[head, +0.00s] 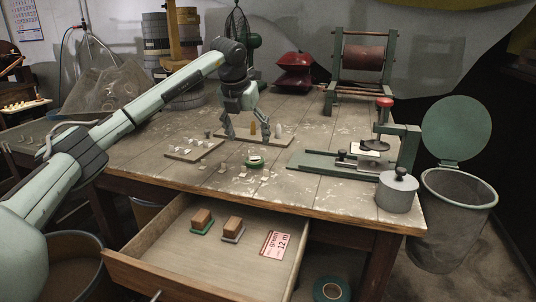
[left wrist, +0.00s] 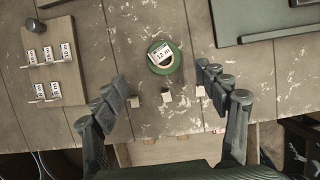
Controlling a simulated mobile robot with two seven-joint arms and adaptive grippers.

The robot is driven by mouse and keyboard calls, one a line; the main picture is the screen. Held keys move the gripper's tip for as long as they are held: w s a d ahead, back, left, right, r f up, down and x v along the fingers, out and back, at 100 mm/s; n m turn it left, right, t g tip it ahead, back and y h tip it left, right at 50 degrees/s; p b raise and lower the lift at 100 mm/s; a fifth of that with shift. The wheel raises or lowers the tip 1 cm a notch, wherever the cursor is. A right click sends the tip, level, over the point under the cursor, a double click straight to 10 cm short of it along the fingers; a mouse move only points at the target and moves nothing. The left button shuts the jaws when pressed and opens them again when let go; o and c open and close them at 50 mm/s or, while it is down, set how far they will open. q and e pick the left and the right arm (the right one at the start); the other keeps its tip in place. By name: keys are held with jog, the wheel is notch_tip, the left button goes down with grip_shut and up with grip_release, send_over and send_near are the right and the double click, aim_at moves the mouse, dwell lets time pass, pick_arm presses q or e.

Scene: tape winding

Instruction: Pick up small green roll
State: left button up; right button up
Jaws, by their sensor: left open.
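The small green roll (head: 246,163) lies flat on the table toward its front middle, with a white label on top. In the left wrist view the green roll (left wrist: 153,68) sits ahead of my fingers, and its label reads 12 m. My left gripper (head: 248,137) is open and empty, above the table and behind the roll in the head view. In the left wrist view my left gripper (left wrist: 165,88) has its fingers spread wide, with the roll beyond the gap between the fingertips. My right gripper is not in view.
An open drawer (head: 160,255) below holds two brown-topped blocks and a red card (head: 276,244) reading green, 12 m. A board with labels (head: 195,150) lies left of the roll. A green press (head: 400,150) stands right. Small pale pieces lie nearby.

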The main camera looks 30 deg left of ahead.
aim_at(254, 159)
pick_arm(q)
jog(key=shift+w+f, duration=0.2)
jog(key=shift+f, duration=0.4)
jog(key=x, duration=0.5)
jog(key=shift+s+d+f+p, duration=0.1)
jog(key=shift+d+f+p, duration=0.1)
jog(key=shift+f+p, duration=0.1)
jog(key=shift+w+f, duration=0.2)
jog(key=shift+f, duration=0.2)
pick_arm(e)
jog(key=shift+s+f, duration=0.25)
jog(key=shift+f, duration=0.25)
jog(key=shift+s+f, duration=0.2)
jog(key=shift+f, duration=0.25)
pick_arm(q)
jog(key=c, duration=1.1)
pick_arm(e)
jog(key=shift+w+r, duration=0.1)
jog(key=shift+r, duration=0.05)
pick_arm(q)
jog(key=shift+r, duration=0.1)
jog(key=shift+c, duration=0.2)
